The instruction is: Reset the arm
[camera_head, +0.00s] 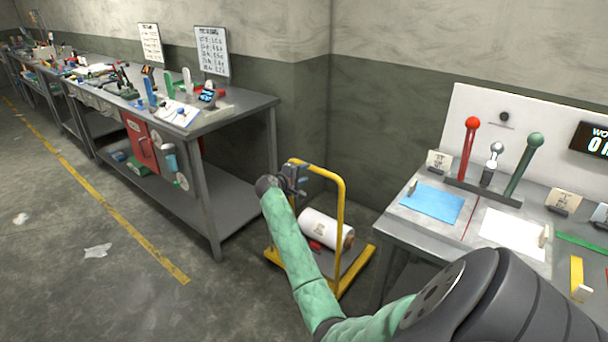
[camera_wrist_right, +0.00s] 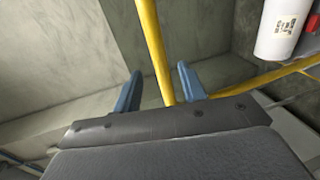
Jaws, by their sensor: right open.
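My right arm, in a green quilted sleeve (camera_head: 297,255), reaches out from the lower right in the head view. Its gripper (camera_head: 298,181) is in the air in front of the yellow cart frame (camera_head: 341,215). In the right wrist view the two blue fingers (camera_wrist_right: 160,88) stand apart with nothing held. A yellow post (camera_wrist_right: 152,45) shows between them in the picture; I cannot tell how far beyond the fingers it is. My left gripper is not in view.
A cart (camera_head: 334,268) with a white roll (camera_head: 327,229) stands between two benches. The right bench (camera_head: 398,232) carries a red lever (camera_head: 468,150), a green lever (camera_head: 524,165) and a blue sheet (camera_head: 433,203). The left bench (camera_head: 238,113) is cluttered. Floor at left is mostly clear.

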